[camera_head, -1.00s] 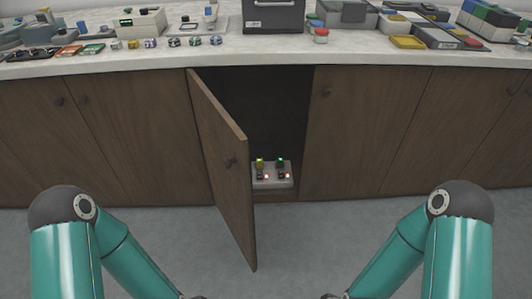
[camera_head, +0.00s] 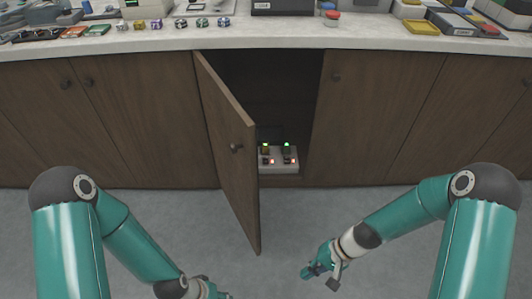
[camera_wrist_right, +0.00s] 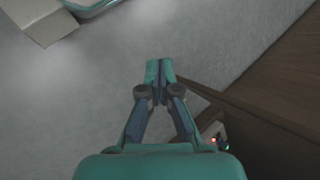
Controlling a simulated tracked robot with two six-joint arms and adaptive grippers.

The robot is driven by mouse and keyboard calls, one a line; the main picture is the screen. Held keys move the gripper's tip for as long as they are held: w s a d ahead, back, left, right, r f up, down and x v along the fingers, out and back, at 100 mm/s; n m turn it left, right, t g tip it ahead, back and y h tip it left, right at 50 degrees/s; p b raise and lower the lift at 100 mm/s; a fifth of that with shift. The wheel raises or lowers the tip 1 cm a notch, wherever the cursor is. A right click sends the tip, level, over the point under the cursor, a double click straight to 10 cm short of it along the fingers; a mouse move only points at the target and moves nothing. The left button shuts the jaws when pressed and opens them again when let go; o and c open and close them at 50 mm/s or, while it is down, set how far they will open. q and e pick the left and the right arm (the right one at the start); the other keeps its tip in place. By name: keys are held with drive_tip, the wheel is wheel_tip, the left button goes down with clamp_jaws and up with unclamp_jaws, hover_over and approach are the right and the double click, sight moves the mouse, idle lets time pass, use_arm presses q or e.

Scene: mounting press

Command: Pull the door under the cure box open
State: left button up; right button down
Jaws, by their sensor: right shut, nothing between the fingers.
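The cure box is probably the dark box (camera_head: 285,7) on the counter above, cut off by the frame's top. My right gripper (camera_head: 318,275) is right of the door's lower free corner, apart from it in the head view. In the right wrist view its fingers (camera_wrist_right: 158,72) are together and empty, near a wooden edge (camera_wrist_right: 225,112). My left gripper (camera_head: 212,292) is partly cut off at the bottom.
A pale unit (camera_head: 278,161) with small lit lamps sits inside the dark cabinet opening. Closed doors flank it. Small items, including a yellow tray (camera_head: 421,27), stand on the counter (camera_head: 270,35).

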drive_tip(key=w+d+r+t+y, duration=0.1)
drive_tip(key=w+r+t+y, duration=0.35)
drive_tip(key=w+r, duration=0.7)
drive_tip(key=w+r+t+y, duration=0.3)
drive_tip(key=w+r+y, duration=0.4)
drive_tip(key=r, duration=0.8)
drive_tip(key=w+a+h+b, duration=0.1)
drive_tip(key=w+a, duration=0.1)
drive_tip(key=a, duration=1)
drive_tip(key=shift+a+n, duration=0.25)
drive_tip(key=shift+n, duration=0.15)
drive_tip(key=shift+g, duration=0.25)
